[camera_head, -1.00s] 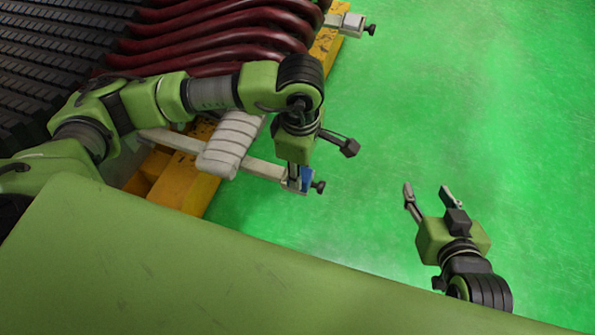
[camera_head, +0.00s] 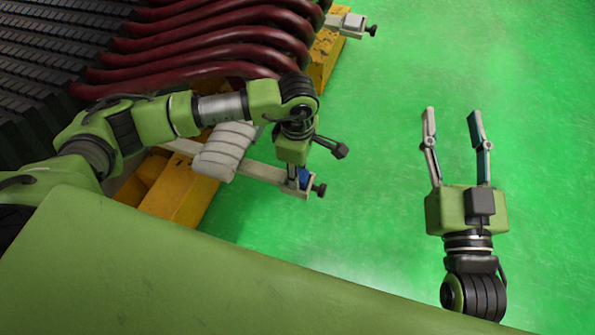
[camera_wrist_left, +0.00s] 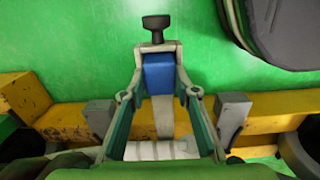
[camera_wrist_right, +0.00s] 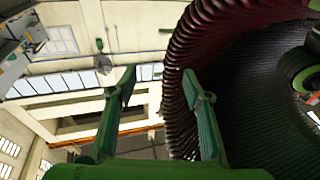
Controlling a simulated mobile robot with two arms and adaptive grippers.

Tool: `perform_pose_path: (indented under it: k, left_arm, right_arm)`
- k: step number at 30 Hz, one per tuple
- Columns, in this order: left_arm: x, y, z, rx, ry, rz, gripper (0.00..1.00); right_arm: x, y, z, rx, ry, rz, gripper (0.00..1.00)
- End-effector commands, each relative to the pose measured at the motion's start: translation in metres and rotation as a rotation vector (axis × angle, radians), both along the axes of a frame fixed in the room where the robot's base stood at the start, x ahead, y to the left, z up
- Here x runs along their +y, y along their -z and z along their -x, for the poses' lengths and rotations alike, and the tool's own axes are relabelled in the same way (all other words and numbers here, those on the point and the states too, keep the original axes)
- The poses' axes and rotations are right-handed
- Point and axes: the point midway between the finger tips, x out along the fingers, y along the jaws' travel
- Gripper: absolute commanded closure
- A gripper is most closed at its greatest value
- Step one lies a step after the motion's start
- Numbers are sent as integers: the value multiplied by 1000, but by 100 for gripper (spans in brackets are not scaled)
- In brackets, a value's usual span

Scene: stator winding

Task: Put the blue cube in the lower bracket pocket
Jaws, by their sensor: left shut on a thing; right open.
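The blue cube (camera_wrist_left: 158,74) is at the end of the lower bracket (camera_wrist_left: 165,118), between the fingertips of my left gripper (camera_wrist_left: 158,92) in the left wrist view. In the head view the cube (camera_head: 304,177) shows partly, behind my left gripper (camera_head: 292,180), at the outer end of the lower bracket (camera_head: 262,172). The left gripper is shut on the cube, at the bracket's end pocket. Whether the cube rests fully on the pocket floor cannot be told. My right gripper (camera_head: 458,125) is open and empty over the green floor, far right of the bracket.
A white wrapped roll (camera_head: 225,150) lies across the bracket beside the yellow beam (camera_head: 185,200). An upper bracket (camera_head: 348,22) with a dark knob stands at the top. Dark red coils (camera_head: 205,45) fill the upper left. The green floor at right is clear.

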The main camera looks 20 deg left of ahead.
Motion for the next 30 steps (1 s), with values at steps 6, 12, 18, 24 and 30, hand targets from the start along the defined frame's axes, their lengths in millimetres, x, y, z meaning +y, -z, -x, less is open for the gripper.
perform_pose_path:
  k: [6,12,18,24,30]
  left_arm:
    - [0,0,0,-1,0,0,94]
    - [0,1,0,-1,0,0,94]
    - [0,2,0,-1,0,0,94]
    - [0,2,0,0,0,0,55]
    - [0,2,0,-1,0,0,55]
  right_arm:
    - [0,-1,0,-5,0,-1,55]
    - [0,-5,1,-24,-1,-7,55]
    - [0,-10,2,-48,-2,-13,55]
    - [0,-11,2,-52,-2,-15,55]
    - [1,-12,2,-52,-2,-15,55]
